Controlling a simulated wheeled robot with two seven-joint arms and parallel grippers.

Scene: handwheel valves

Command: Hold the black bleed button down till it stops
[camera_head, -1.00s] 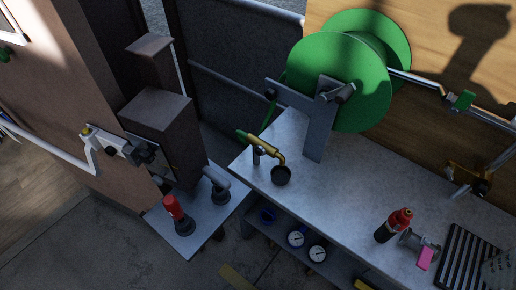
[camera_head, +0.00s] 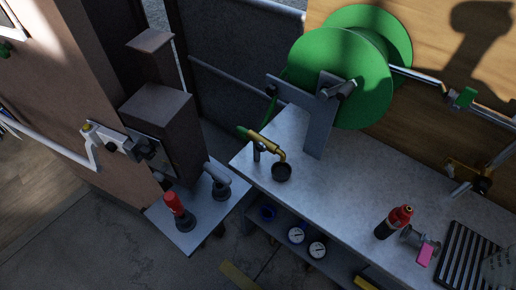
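Neither of my grippers shows in the head view. A grey fitting (camera_head: 128,146) with a small yellow top is fixed on the brown structure at the left, at the end of a white pipe (camera_head: 45,143). A round black knob or button (camera_head: 110,146) sits on its face; I cannot tell if this is the bleed button, or how far it is pressed. Nothing touches it in view.
A red-handled part (camera_head: 175,204) and a grey cylinder (camera_head: 217,175) stand on a low grey plate (camera_head: 190,240). Gauges (camera_head: 297,235) sit below.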

